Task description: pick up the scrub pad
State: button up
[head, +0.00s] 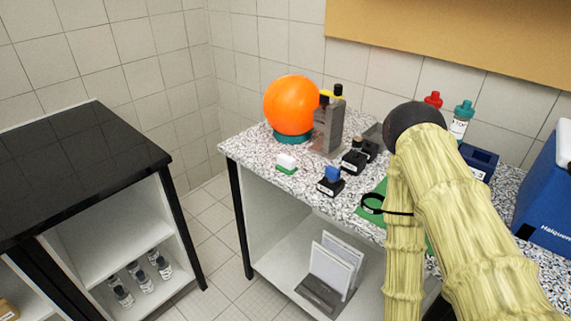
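The likely scrub pad (287,163) is a small block with a white top and a green lower layer. It lies near the left front edge of the speckled table (258,152), left of a small dark block with a blue top. Nothing touches it. My yellow arm comes in from the lower right, bends at a dark joint above the table and runs down again, well to the right of the pad. My gripper is not visible, so its fingers and anything in them cannot be seen.
An orange ball (291,105) on a teal ring stands behind the pad, beside a grey device (328,125). The blue-topped block (331,181) and other dark blocks are to the right. My arm partly covers a green mat (379,189). A black-topped cabinet (75,165) stands left across a gap.

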aim_at(287, 164)
jog(key=u, duration=2.45)
jog(key=k, duration=1.05)
jog(key=z, duration=1.5)
jog(key=i, duration=0.5)
